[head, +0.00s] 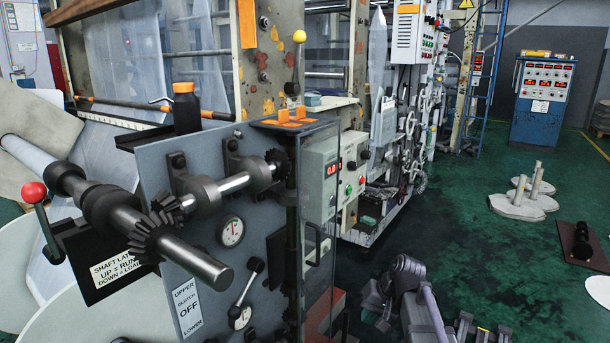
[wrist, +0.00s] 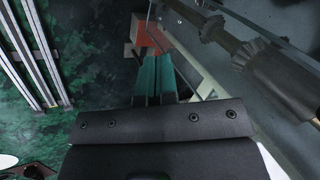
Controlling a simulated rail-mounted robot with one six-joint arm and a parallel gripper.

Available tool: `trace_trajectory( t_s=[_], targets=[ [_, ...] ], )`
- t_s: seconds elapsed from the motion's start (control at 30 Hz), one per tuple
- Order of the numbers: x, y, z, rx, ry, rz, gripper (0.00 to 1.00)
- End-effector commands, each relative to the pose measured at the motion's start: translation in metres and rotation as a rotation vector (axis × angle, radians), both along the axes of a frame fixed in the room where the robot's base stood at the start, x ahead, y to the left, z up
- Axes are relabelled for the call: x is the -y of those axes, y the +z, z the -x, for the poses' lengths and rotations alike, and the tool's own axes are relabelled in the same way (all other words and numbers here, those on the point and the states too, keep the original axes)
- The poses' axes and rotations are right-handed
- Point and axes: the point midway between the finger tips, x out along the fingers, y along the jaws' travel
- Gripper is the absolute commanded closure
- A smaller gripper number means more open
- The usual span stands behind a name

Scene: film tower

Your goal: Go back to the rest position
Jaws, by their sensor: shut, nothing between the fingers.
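My gripper (wrist: 155,78) shows in the wrist view as two teal fingers side by side, shut with nothing between them. Beyond the fingertips lies a red-orange block (wrist: 150,36) on the floor side of the machine. A steel shaft with bevel gears (head: 160,215) crosses the panel, and a geared shaft also shows at the right of the wrist view (wrist: 255,52).
A clear guard box (head: 318,190) stands at the panel's right edge. A red-knobbed lever (head: 34,193) is at left. A blue control cabinet (head: 543,100) stands at the back right. Grey weights with posts (head: 523,200) and a dark plate (head: 583,245) lie on the green floor. Floor between is open.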

Motion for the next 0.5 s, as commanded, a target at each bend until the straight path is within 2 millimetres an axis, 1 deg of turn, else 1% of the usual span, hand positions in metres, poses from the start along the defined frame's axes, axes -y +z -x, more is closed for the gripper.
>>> trace_trajectory(
  t_s=[0.03,0.07,0.1,0.17,0.2,0.23,0.27,0.3,0.4,0.47,0.5],
  targets=[
    [0.001,-0.007,0.046,-0.033,0.026,0.097,1.00],
    [0.004,-0.010,0.066,-0.053,0.042,0.160,1.00],
    [0.008,-0.014,0.092,-0.078,0.060,0.241,1.00],
    [0.012,-0.016,0.130,-0.106,0.086,0.347,1.00],
    [0.013,-0.017,0.154,-0.116,0.105,0.410,1.00],
    [0.011,-0.017,0.172,-0.115,0.122,0.441,1.00],
    [-0.003,-0.017,0.181,-0.107,0.154,0.440,1.00],
    [-0.002,0.019,0.167,-0.107,0.151,0.437,1.00],
    [-0.001,0.060,0.163,-0.107,0.145,0.436,1.00],
    [0.000,0.084,0.163,-0.107,0.145,0.436,1.00],
    [-0.001,0.101,0.163,-0.107,0.145,0.435,1.00]
  ],
)
